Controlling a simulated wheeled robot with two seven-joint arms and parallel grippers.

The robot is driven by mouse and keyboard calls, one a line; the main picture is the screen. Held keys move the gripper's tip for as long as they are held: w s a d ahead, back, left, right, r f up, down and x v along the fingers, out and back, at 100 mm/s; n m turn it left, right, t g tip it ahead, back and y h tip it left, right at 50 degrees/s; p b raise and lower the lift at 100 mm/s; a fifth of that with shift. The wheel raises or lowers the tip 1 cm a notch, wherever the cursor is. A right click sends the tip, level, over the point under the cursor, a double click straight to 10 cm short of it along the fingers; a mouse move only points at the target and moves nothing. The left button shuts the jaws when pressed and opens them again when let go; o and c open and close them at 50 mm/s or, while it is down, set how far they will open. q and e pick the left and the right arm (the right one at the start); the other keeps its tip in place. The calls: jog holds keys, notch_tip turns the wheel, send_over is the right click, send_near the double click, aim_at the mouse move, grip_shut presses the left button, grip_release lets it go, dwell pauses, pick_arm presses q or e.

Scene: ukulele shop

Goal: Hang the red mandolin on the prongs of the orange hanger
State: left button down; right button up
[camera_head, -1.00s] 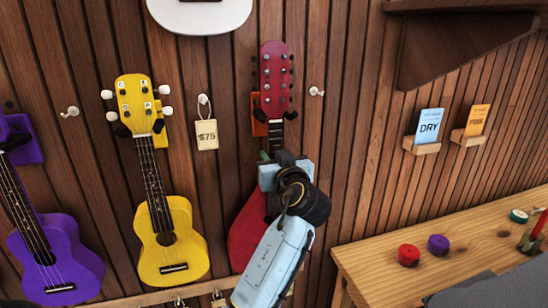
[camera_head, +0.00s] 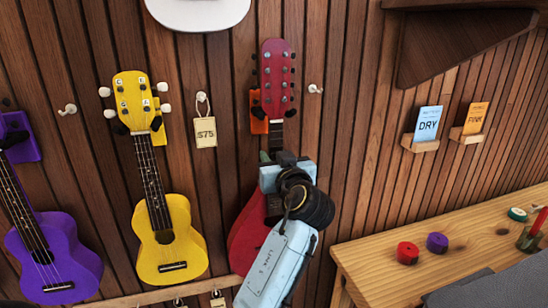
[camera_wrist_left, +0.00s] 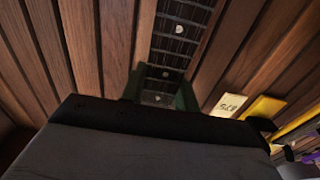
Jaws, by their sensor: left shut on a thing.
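The red mandolin (camera_head: 247,236) is upright against the slatted wall, with its red headstock (camera_head: 277,72) at the top. The orange hanger (camera_head: 258,112) shows behind and left of its upper neck, with dark prongs beside the neck just under the headstock. Whether the headstock rests on the prongs I cannot tell. My left gripper (camera_head: 276,158) is shut on the mandolin's neck and hides the lower neck and part of the body. In the left wrist view the fretted neck (camera_wrist_left: 180,45) runs up from between the fingers. My right gripper is not in view.
A yellow ukulele (camera_head: 168,238) and a purple ukulele (camera_head: 55,262) hang to the left. A $75 tag (camera_head: 205,132) hangs between the yellow one and the mandolin. A wooden bench (camera_head: 385,272) with red and purple rolls stands at right. Wall right of the mandolin is mostly clear.

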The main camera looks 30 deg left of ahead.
pick_arm(q)
jog(key=shift+r, duration=0.15)
jog(key=c, duration=1)
grip_release()
jog(key=shift+s+d, duration=0.1)
jog(key=shift+o, duration=0.2)
jog(key=shift+f, duration=0.25)
jog(key=shift+r, duration=0.1)
jog(key=shift+v, duration=0.95)
jog(key=shift+b+v, duration=0.35)
jog(key=shift+v, duration=0.95)
